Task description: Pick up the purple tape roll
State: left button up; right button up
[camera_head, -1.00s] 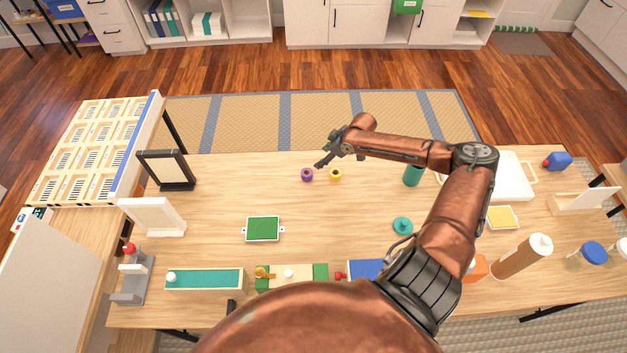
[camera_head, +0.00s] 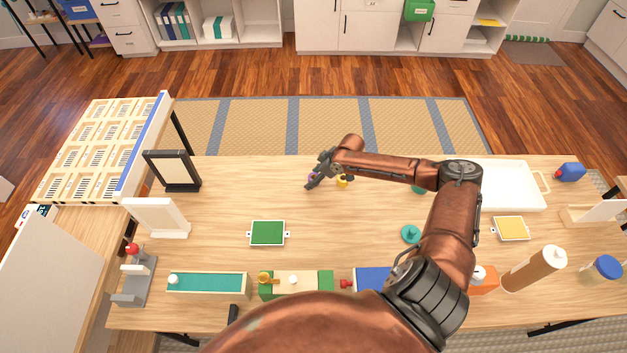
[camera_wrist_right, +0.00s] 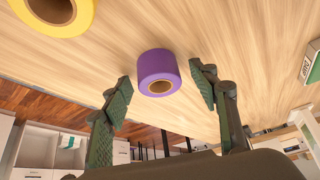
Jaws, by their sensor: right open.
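The purple tape roll (camera_wrist_right: 158,68) stands on the table and shows between the fingers of my open right gripper (camera_wrist_right: 160,88) in the right wrist view. There is a visible gap on both sides of it, and the fingers do not appear to touch it. In the head view my right gripper (camera_head: 318,177) hides most of the purple roll; a small purple part (camera_head: 311,177) shows beside the fingers. My left gripper is not in view.
A yellow tape roll (camera_head: 342,181) stands close beside the purple one; it also shows in the wrist view (camera_wrist_right: 68,12). A green tray (camera_head: 267,233) lies nearer on the table (camera_head: 225,195). A black frame (camera_head: 172,170) stands at left.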

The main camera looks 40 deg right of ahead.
aim_at(310, 175)
jog(key=c, duration=1.2)
jog(key=shift+o, duration=0.2)
jog(key=shift+r, duration=0.4)
notch_tip(310, 175, up, 2)
jog(key=shift+r, duration=0.15)
jog(key=s+a+r+p, duration=0.1)
jog(key=s+r+p, duration=0.3)
jog(key=s+r, duration=0.6)
jog(key=s, duration=0.4)
jog(key=shift+a, duration=0.35)
